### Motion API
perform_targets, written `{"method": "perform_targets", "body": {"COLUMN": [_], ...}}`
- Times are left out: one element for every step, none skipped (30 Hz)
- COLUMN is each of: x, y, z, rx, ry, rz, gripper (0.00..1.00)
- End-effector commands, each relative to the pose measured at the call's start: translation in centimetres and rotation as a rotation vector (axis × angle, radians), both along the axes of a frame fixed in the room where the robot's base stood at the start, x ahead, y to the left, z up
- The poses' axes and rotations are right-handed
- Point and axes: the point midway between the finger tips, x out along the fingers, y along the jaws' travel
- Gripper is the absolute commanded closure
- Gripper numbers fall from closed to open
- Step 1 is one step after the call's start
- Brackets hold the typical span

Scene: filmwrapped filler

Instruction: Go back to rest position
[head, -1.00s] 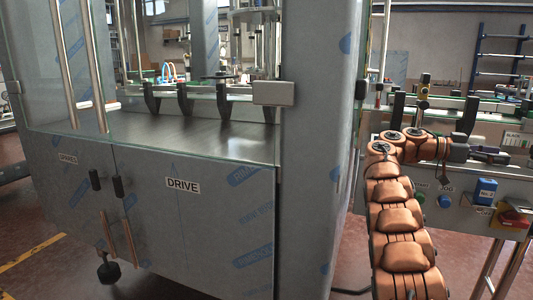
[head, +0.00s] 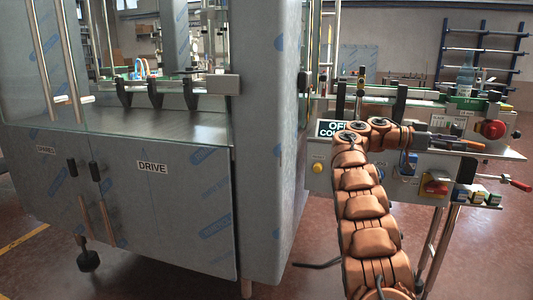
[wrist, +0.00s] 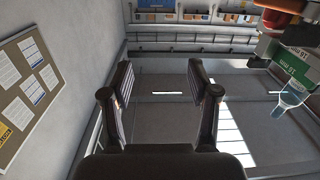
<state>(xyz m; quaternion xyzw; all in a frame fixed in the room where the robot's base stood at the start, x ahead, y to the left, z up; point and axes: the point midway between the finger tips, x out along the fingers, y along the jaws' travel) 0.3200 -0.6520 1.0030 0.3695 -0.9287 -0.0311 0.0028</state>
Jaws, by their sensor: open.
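My gripper (wrist: 160,90) is open and empty in the wrist view, its two dark ridged fingers spread apart with nothing between them. In the head view my orange-clad arm rises from the bottom right and bends right. The gripper end (head: 472,144) lies in front of the conveyor panel, and its fingers are small there. A clear bottle (head: 465,78) stands on the conveyor behind it. A bottle (wrist: 288,97) also shows at the right of the wrist view, apart from the fingers.
The grey film-wrapped machine cabinet (head: 150,220) fills the left. The control panel (head: 405,185) has a red rotary switch (head: 493,129) and another red switch (head: 435,184). A blue rack (head: 483,50) stands behind. A notice board (wrist: 32,90) shows in the wrist view. Red floor is open at lower right.

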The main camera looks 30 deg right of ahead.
Motion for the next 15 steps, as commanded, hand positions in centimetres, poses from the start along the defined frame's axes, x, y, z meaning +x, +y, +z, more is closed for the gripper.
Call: {"method": "perform_targets", "body": {"x": [-0.5, -0.5, -0.4, -0.2, 0.1, 0.3, 0.5, 0.8, 1.1, 1.3, 1.6, 2.0, 2.3, 2.5, 2.9], "y": [0.1, 0.2, 0.3, 0.5, 0.7, 1.0, 1.2, 1.5, 1.9, 2.2, 2.5, 3.1, 3.5, 4.0, 4.8], "z": [0.6, 0.8, 1.0, 1.1, 1.2, 1.4, 1.5, 1.7, 1.9, 2.1, 2.3, 2.6, 2.8, 3.0, 3.3], "rx": [0.016, 0.026, 0.040, 0.052, 0.065, 0.082, 0.095, 0.110, 0.131, 0.146, 0.165, 0.190, 0.211, 0.235, 0.271], "ry": [0.004, 0.008, 0.014, 0.019, 0.024, 0.030, 0.035, 0.040, 0.048, 0.055, 0.061, 0.071, 0.077, 0.087, 0.099], "rz": [-0.005, -0.002, 0.003, 0.009, 0.014, 0.023, 0.030, 0.037, 0.048, 0.056, 0.066, 0.079, 0.091, 0.102, 0.121], "gripper": [0.40, 0.40, 0.40, 0.40, 0.40, 0.40, 0.40, 0.40, 0.40, 0.40, 0.40, 0.40, 0.40, 0.40, 0.40]}}
